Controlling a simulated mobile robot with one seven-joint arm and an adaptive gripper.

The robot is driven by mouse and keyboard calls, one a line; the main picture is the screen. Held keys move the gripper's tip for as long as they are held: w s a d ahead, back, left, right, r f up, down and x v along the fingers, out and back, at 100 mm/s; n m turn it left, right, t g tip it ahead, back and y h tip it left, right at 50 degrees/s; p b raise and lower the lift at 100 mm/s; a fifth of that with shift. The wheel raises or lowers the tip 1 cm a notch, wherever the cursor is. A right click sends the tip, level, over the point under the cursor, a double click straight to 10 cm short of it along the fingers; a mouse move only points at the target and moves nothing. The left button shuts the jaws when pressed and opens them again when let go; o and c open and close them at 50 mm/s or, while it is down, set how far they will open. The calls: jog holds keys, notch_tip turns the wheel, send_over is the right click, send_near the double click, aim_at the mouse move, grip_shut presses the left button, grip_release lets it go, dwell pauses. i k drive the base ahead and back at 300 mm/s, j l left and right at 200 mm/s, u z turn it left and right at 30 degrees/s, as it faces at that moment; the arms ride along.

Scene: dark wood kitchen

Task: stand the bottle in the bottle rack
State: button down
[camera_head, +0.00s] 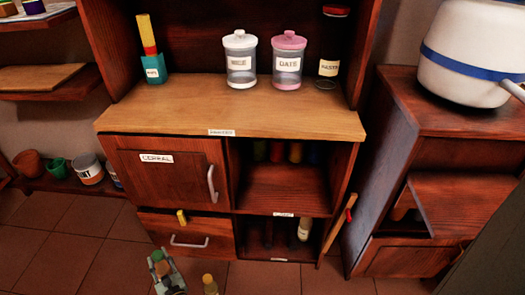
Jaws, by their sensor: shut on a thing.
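The open lower right compartment (258,243) of the cabinet holds several dark bottles and one bottle with a pale label (304,229). I cannot read the small label under it, nor tell whether this is the rack.
Below are a cereal door (150,182) and a drawer (205,230), both shut. A stick leans right of the compartment. The tiled floor (80,255) is mostly clear.

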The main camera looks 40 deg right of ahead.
aim_at(258, 234)
jog(key=i+j+z, duration=0.15)
jog(key=j+z, duration=0.2)
jog(key=j, duration=0.35)
jog(key=i+j+z, duration=0.1)
jog(key=j+z, duration=0.3)
jog(key=j, duration=0.25)
jog(key=j+z, duration=0.35)
jog(key=j, duration=0.35)
jog(key=j+z, duration=0.45)
jog(key=k+j+z, duration=0.2)
jog(key=j+z, duration=0.2)
jog(key=i+j+z, duration=0.2)
jog(key=z, duration=0.2)
jog(key=i+j+z, duration=0.2)
jog(key=z, duration=0.2)
jog(key=i+j+z, duration=0.15)
jog(key=j+z, duration=0.65)
jog(key=i+j, duration=0.05)
